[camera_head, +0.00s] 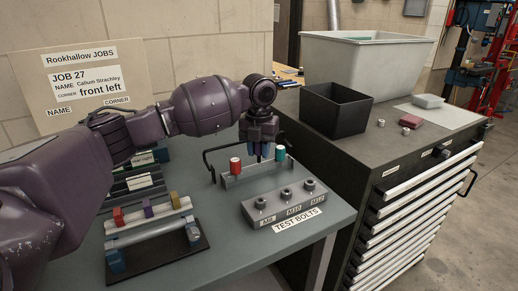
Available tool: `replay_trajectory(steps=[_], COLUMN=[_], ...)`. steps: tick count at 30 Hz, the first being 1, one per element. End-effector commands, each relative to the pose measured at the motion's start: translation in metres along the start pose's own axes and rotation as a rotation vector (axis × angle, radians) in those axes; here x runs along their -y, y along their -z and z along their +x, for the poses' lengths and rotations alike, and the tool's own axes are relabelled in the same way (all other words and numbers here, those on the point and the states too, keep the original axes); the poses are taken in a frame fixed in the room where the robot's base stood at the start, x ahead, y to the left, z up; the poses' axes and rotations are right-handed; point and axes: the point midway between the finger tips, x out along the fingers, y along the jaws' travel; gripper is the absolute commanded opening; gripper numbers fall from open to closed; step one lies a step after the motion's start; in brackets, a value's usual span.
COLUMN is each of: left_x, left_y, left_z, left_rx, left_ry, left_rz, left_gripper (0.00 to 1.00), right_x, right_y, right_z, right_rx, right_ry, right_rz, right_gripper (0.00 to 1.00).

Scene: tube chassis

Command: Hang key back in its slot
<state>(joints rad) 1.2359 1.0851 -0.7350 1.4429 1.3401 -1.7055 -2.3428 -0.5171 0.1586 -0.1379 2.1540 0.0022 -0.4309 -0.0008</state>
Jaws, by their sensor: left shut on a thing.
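My left gripper (261,152) points down over a small grey rack (258,179) on the bench. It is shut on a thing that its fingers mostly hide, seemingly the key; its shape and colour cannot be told. A red-topped piece (235,165) stands in the rack left of the gripper, and a green-topped piece (280,154) stands right of it. The gripper is between these two. Whether the held thing touches the rack cannot be told. My right gripper is not in view.
In front of the rack is a grey block with several bolts (286,200), labelled TEST BOLTS. A tube fixture (150,232) with coloured clamps is at front left. A dark open bin (335,108) stands on the drawer cabinet at right. A job sign (82,85) stands behind my arm.

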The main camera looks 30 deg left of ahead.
Motion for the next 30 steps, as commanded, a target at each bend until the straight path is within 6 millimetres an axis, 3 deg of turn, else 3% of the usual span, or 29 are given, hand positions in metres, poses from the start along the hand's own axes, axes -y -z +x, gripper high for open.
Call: replay_trajectory(steps=[30], left_x=[0.000], left_y=[0.000], left_z=[0.025], left_rx=[0.000], left_ry=[0.000], left_rz=[0.000], left_gripper=[0.00], right_x=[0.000], right_y=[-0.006], right_z=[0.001], right_rx=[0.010], right_ry=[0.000], right_rz=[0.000], right_gripper=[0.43])
